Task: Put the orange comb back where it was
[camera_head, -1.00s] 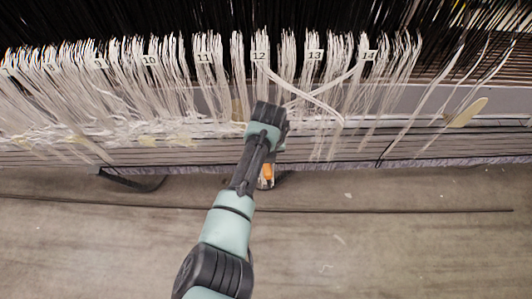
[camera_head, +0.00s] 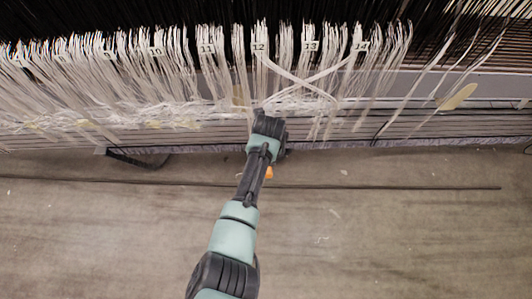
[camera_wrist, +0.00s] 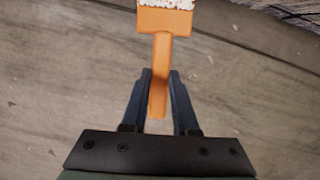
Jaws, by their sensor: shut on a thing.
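My gripper (camera_wrist: 159,95) is shut on the handle of the orange comb (camera_wrist: 164,22) in the wrist view. The comb's wide head points away from the jaws, and a white edge shows at the top of the picture. The comb is held clear above the grey floor. In the head view only a small orange bit of the comb (camera_head: 269,173) shows beside my arm; the arm hides the rest of it and the jaws.
Bundles of white warp threads hang from the loom with number tags such as the 12 tag (camera_head: 259,47). Two bundles cross near tags 12 to 14. A yellowish piece (camera_head: 457,97) hangs at the right. The concrete floor (camera_head: 400,240) in front is largely clear.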

